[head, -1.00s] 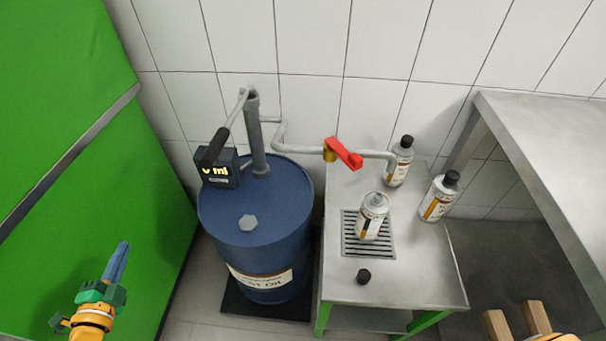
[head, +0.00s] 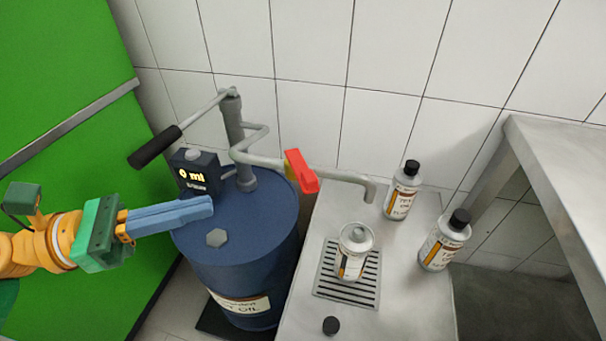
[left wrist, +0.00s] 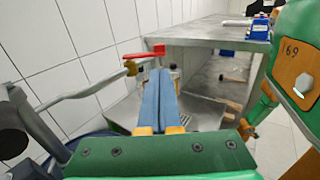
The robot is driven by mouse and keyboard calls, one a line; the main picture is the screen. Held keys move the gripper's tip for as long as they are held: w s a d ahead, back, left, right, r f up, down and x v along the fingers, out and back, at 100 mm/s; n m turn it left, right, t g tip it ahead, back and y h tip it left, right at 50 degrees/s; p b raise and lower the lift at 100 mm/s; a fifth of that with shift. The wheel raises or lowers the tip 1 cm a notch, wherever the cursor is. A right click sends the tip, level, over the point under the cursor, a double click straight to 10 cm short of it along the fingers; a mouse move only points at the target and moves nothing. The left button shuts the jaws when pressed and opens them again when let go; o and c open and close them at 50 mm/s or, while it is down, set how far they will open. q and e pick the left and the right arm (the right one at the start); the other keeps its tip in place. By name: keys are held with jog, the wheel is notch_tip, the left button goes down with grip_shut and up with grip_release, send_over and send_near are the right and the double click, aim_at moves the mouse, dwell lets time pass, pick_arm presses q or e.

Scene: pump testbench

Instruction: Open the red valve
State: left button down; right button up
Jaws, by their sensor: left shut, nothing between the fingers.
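The red valve (head: 302,173) is a red lever handle on a brass body, set on the grey pipe (head: 340,175) that runs right to a downturned spout. In the left wrist view the red lever (left wrist: 143,55) is beyond my fingertips, slightly left of them. My left gripper (head: 210,206) has blue fingers pressed together with nothing between them. It is over the blue drum, left of the valve and apart from it. In the left wrist view the closed fingers (left wrist: 158,76) point toward the valve area. My right gripper does not show clearly in either view.
The blue drum (head: 240,265) carries a pump with a black-handled lever (head: 155,147) and a lit display (head: 195,173). An open bottle (head: 354,252) stands on the bench's drain grate (head: 330,292). Two capped bottles (head: 402,190) (head: 444,240) stand behind; a loose black cap (head: 331,325) lies in front.

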aim_at(303, 180)
pick_arm(q)
jog(key=p+x, duration=0.3)
jog(key=x, duration=0.2)
jog(key=p+x, duration=0.3)
jog(key=x, duration=0.2)
jog(key=shift+w+d+r, duration=0.2)
jog(key=shift+d, duration=0.15)
jog(key=shift+w+d+f+p, duration=0.1)
jog(key=shift+d+p, duration=0.15)
jog(key=shift+p, duration=0.05)
jog(key=shift+d+f, duration=0.15)
jog(key=shift+d, duration=0.1)
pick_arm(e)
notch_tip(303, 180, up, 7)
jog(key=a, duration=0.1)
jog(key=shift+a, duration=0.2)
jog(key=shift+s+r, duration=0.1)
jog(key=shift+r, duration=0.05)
